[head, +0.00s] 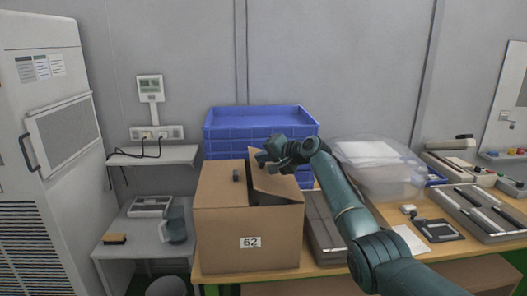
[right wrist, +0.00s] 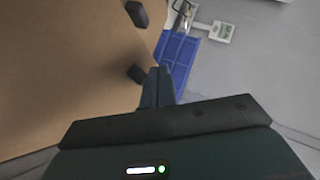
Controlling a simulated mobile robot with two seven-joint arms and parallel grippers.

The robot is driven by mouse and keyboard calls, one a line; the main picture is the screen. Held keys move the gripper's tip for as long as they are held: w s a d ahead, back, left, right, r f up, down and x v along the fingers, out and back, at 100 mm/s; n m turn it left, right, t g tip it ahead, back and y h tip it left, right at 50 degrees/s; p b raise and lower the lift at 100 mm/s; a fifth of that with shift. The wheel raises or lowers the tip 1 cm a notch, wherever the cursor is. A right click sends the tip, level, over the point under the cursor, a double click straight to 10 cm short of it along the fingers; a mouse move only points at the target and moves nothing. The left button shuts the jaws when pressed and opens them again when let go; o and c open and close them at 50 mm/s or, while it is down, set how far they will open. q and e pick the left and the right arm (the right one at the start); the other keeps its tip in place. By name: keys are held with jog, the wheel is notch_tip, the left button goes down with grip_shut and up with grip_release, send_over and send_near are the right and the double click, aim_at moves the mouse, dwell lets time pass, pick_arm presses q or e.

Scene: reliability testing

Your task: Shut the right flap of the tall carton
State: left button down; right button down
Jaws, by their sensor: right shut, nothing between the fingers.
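The tall brown carton (head: 222,240), labelled 62, stands on the wooden table. Its left flap (head: 218,186) looks flat across the top. Its right flap (head: 273,186) is tilted up, with a dark gap beside it. My right gripper (head: 265,161) is at the upper edge of the right flap, its arm coming from the right. Its fingers are shut and empty in the right wrist view (right wrist: 157,87), beside a large cardboard surface (right wrist: 65,75). I cannot tell whether they touch it. My left gripper is not in view.
Stacked blue crates (head: 262,121) stand behind the carton. A clear plastic bag or cover (head: 380,180) and grey equipment (head: 478,212) are to the right. A grey jug (head: 176,226) stands on the lower shelf at left.

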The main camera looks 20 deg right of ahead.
aim_at(254, 167)
jog(key=shift+w+a+f, duration=0.1)
jog(key=shift+a+f, duration=0.35)
jog(key=shift+f, duration=0.3)
jog(key=shift+w+a+f+b, duration=0.1)
jog(key=shift+a+f+b, duration=0.25)
jog(key=shift+f, duration=0.25)
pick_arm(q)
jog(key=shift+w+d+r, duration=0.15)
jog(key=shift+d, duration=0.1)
pick_arm(e)
jog(key=shift+f, duration=0.25)
jog(key=shift+a, duration=0.1)
jog(key=shift+r+p, duration=0.7)
jog(key=shift+r, duration=0.2)
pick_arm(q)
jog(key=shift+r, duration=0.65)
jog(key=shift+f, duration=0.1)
